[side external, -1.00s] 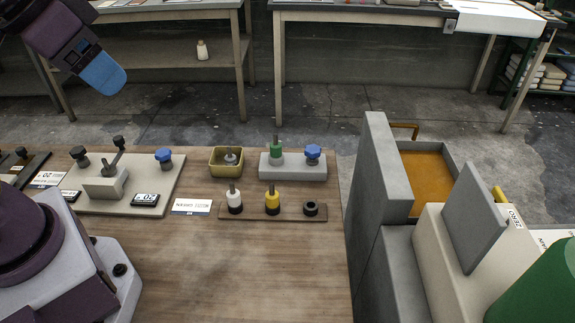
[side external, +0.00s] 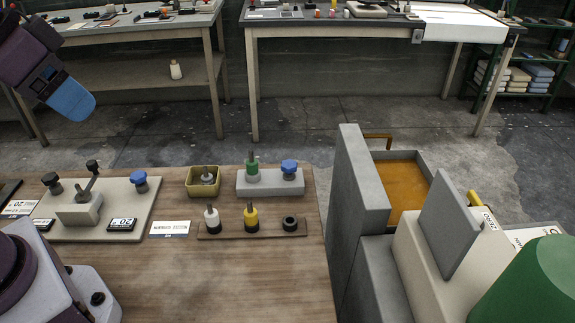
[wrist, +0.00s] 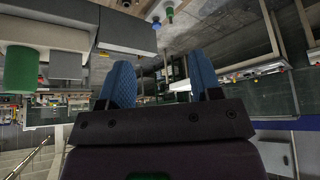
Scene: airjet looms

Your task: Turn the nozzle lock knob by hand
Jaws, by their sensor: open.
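A blue knob (side external: 289,167) sits on the right end of a light grey block, beside a green-collared nozzle (side external: 253,172). A second blue knob (side external: 138,181) stands on the far right corner of a beige plate (side external: 112,222) to the left. I cannot tell which is the nozzle lock knob. My gripper (side external: 72,98) is at the upper left in the side view, raised and well apart from both knobs. In the wrist view my gripper (wrist: 163,82) shows two blue fingers spread apart with nothing between them.
A rack (side external: 270,228) holds white and yellow nozzles and a black ring. A yellow tray (side external: 201,188) holds another nozzle. A label card (side external: 170,228) lies beside the plate. A tall grey panel (side external: 357,200) stands right of the wooden bench (side external: 190,285).

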